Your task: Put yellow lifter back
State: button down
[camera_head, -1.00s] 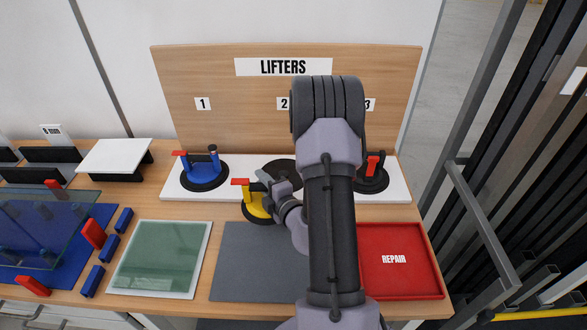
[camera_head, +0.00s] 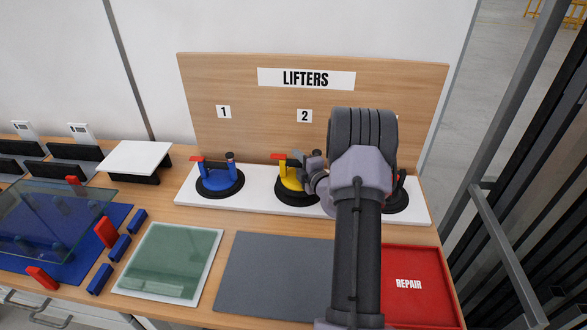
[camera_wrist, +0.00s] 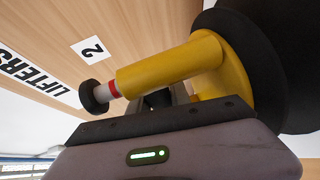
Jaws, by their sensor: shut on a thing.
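The yellow lifter (camera_head: 289,183) is at place 2 on the white shelf strip (camera_head: 257,199), its black suction disc at or just above the strip; I cannot tell whether it touches. My gripper (camera_head: 305,166) is shut on its yellow handle, coming from the right. In the wrist view the yellow lifter (camera_wrist: 175,65) lies across my gripper (camera_wrist: 160,100), with the black disc at the right. The blue lifter (camera_head: 219,180) stands at place 1. A third lifter (camera_head: 398,194) at the right is mostly hidden behind my arm.
The LIFTERS backboard (camera_head: 300,110) stands right behind the strip. In front lie a grey mat (camera_head: 270,275), a green glass panel on a white board (camera_head: 165,262) and the red REPAIR tray (camera_head: 420,300). Blue and red blocks and glass lie at the left.

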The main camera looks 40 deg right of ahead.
aim_at(298, 166)
jog(key=shift+w+d, duration=0.15)
jog(key=shift+d, duration=0.2)
notch_tip(298, 166, down, 4)
jog(key=shift+r+b, duration=0.2)
jog(key=shift+b, duration=0.75)
jog(key=shift+r, duration=0.1)
jog(key=c, duration=1.2)
grip_release()
jog(key=shift+a+f, duration=0.1)
jog(key=shift+f, duration=0.1)
